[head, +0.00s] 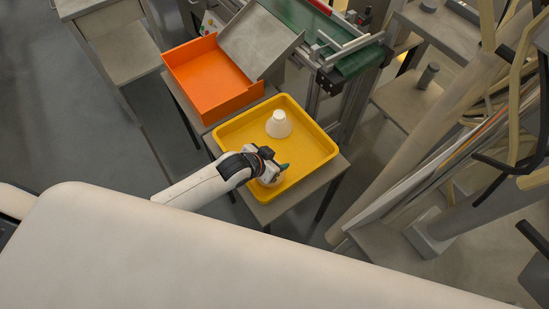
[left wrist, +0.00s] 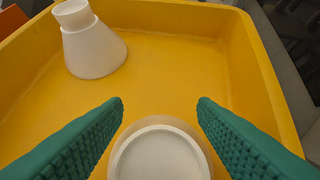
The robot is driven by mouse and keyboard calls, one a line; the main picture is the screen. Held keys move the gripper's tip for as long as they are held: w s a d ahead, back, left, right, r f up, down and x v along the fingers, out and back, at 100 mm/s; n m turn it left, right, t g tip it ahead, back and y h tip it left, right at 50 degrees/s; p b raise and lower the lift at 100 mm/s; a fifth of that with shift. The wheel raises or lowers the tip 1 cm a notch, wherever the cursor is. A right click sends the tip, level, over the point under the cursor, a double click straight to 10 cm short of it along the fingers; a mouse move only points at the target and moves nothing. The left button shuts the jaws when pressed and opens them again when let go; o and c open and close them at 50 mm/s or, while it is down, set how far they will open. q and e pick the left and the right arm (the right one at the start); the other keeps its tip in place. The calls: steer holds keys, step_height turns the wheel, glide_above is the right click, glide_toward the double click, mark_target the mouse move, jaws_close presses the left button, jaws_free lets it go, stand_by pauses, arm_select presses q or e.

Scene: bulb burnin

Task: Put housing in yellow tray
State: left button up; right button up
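The yellow tray (head: 318,136) stands on a small table; its floor and walls fill most of the left wrist view (left wrist: 185,65). One white cone-shaped housing (head: 278,126) stands upright in the tray toward the back, also at upper left in the left wrist view (left wrist: 92,45). A second pale round housing (left wrist: 160,155) is in the tray at the near side, seen from above; in the head view (head: 271,181) my gripper partly hides it. My left gripper (head: 276,167) is just over it, its green fingers spread apart on either side. My right gripper is not in view.
An orange tray (head: 205,75), empty where visible, adjoins the yellow tray at its back left. A grey sloped plate (head: 258,40) and a green conveyor (head: 300,18) lie behind. Posts and leaning panels crowd the right. The right part of the yellow tray is free.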

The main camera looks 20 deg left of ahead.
arm_select(q)
steer(key=shift+r, duration=0.2)
steer(key=p+v, duration=0.1)
steer(key=v, duration=1.1)
steer(key=shift+f, duration=0.15)
stand_by(1.0)
